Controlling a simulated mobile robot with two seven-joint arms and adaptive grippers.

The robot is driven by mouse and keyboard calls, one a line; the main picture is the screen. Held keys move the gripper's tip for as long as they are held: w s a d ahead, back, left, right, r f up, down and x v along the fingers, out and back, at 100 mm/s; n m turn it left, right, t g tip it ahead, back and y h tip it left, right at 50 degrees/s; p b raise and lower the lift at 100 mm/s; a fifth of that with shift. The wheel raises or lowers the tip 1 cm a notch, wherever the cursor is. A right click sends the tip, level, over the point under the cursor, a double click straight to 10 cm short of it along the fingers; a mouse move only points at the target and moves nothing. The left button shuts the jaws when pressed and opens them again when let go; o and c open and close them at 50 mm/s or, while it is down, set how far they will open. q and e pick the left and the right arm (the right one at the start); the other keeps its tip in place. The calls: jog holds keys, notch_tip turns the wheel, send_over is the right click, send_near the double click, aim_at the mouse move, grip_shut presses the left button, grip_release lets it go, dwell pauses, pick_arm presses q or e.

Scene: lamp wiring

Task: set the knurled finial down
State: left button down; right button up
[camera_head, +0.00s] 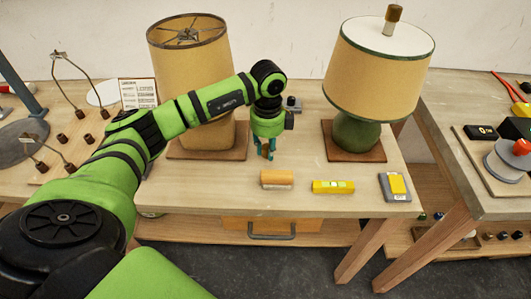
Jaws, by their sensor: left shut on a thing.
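My left gripper (265,155) points down over the table between the two lamps, with its teal fingers close together. The held thing is above the table, behind the wooden block. The left lamp (188,60) has a tan shade with an open top showing its wire frame. The right lamp (375,75) has a green base and a closed white top with a brown cylindrical knob (393,14) on it. My right gripper is not in view.
On the table (225,195) lie a wooden block (276,179), a yellow level (333,187) and a grey and yellow item (396,186). Wire harps (75,62) and small brown pieces (63,138) stand at the left. A side table (470,190) stands right.

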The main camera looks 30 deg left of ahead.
aim_at(266, 164)
pick_arm(q)
jog(key=shift+w+a+f, duration=0.25)
jog(key=shift+a+f, duration=0.05)
jog(key=shift+f, duration=0.15)
notch_tip(266, 164, down, 3)
jog(key=shift+f+p, duration=0.15)
jog(key=shift+p, duration=0.4)
jog(key=shift+f, duration=0.15)
jog(key=shift+f, duration=0.1)
jog(key=shift+f, duration=0.1)
jog(key=c, duration=1)
grip_release()
